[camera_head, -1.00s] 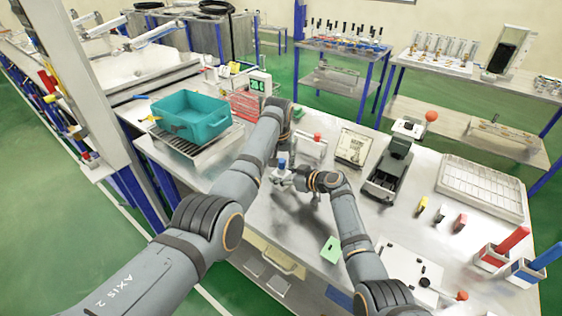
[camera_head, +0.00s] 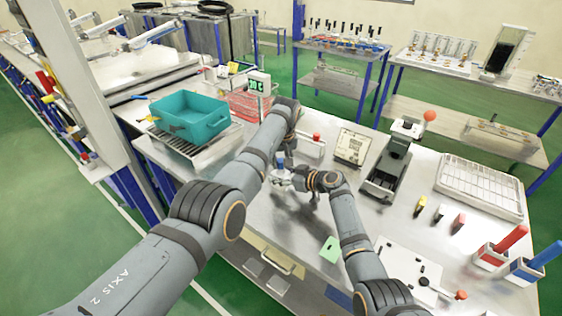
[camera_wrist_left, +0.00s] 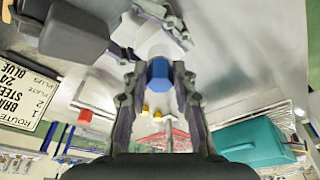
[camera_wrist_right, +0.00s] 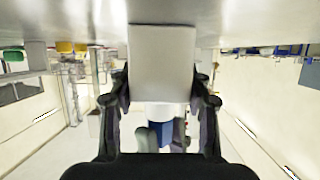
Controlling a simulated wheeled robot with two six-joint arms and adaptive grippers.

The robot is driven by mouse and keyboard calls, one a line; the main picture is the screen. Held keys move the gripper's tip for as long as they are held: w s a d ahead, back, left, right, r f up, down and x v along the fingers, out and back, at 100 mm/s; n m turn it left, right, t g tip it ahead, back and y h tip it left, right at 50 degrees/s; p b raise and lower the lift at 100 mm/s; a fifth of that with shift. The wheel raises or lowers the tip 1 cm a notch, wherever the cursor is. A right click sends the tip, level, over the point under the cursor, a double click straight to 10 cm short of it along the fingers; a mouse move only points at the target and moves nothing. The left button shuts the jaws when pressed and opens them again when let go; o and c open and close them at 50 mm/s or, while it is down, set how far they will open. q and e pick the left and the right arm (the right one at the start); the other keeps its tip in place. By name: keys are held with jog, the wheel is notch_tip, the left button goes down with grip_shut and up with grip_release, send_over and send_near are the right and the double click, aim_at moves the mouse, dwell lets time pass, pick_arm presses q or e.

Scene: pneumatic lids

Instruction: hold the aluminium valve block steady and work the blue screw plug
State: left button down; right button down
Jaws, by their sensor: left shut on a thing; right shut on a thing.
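The aluminium valve block (camera_head: 279,178) stands on the bench near its front edge, small and partly hidden by my grippers. In the right wrist view the block (camera_wrist_right: 162,62) is a plain grey box between the fingers. My right gripper (camera_wrist_right: 160,98) is shut on it from the side. The blue screw plug (camera_head: 281,158) sits at the top of the block. In the left wrist view the plug (camera_wrist_left: 160,71) is a blue hexagonal head between the fingers. My left gripper (camera_wrist_left: 158,80) is shut on it from above. The plug's thread is hidden.
A teal bin (camera_head: 190,112) stands on a rack at left. A dark fixture (camera_head: 388,175) and a white tray (camera_head: 481,186) are at right. A green note (camera_head: 330,249) lies in front.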

pick_arm(q)
jog(key=m, duration=0.2)
jog(key=m+h, duration=0.1)
jog(key=m, duration=0.3)
jog(key=shift+w+a+m+h, duration=0.1)
jog(key=shift+a+m+h, duration=0.2)
jog(key=shift+a+h, duration=0.1)
jog(key=shift+m, duration=0.7)
jog(key=m+g+h, duration=0.1)
jog(key=m, duration=0.3)
jog(key=shift+w+a, duration=0.1)
jog(key=c, duration=1)
grip_release()
